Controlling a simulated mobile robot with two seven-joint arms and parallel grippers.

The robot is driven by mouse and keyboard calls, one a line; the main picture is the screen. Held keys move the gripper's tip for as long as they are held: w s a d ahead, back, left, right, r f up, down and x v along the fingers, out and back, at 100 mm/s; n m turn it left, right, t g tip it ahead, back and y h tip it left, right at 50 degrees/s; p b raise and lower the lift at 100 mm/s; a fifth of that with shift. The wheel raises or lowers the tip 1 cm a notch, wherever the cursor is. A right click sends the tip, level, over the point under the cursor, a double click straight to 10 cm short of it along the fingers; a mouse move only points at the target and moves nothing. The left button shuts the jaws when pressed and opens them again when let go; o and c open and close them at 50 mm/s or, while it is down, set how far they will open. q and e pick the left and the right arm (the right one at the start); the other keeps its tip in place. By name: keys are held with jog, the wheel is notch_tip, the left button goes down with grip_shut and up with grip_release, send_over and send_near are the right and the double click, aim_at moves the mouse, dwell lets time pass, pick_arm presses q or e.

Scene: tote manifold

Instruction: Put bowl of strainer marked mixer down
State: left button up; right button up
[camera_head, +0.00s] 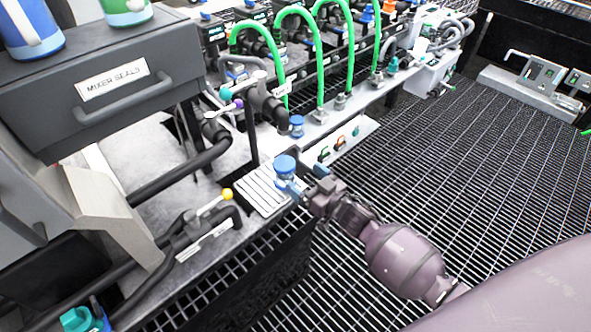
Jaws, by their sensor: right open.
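A small bowl with a blue top (285,164) stands at the right end of a white ribbed tray (258,192) on the bench edge. It looks upright. My right gripper (303,186) is open at the bowl's lower right side, with its fingers close to it. I cannot tell whether the fingers touch the bowl. A similar blue-topped piece (297,121) sits farther back under the pipework. Which strainer is marked mixer cannot be read here. My left gripper is not in view.
A grey drawer (130,95) labelled "MIXER SEALS" stands at the left with blue and green containers on top. A yellow-knobbed valve (227,194) is left of the tray. Green hoses (319,60) rise behind. Open grating floor (470,180) lies to the right.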

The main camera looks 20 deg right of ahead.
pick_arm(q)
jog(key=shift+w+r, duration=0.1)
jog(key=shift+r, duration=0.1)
pick_arm(e)
jog(key=shift+v, duration=1.7)
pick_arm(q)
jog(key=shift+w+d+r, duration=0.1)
pick_arm(e)
jog(key=s+d+f+m+g+h, duration=0.1)
jog(key=s+f+g+h, duration=0.1)
jog(key=s, duration=1)
jog(key=s+f+m+g+h, duration=0.1)
jog(key=s+f+g+h, duration=0.2)
jog(key=s, duration=1)
jog(key=shift+s+d+f+m+g+h, duration=0.3)
jog(key=shift+d+g+h, duration=0.15)
jog(key=shift+g, duration=0.25)
jog(key=shift+r, duration=0.15)
pick_arm(q)
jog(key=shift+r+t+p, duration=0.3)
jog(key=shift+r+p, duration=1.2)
jog(key=shift+p, duration=0.6)
pick_arm(e)
jog(key=shift+s+d+r, duration=0.1)
jog(key=shift+r, duration=1.35)
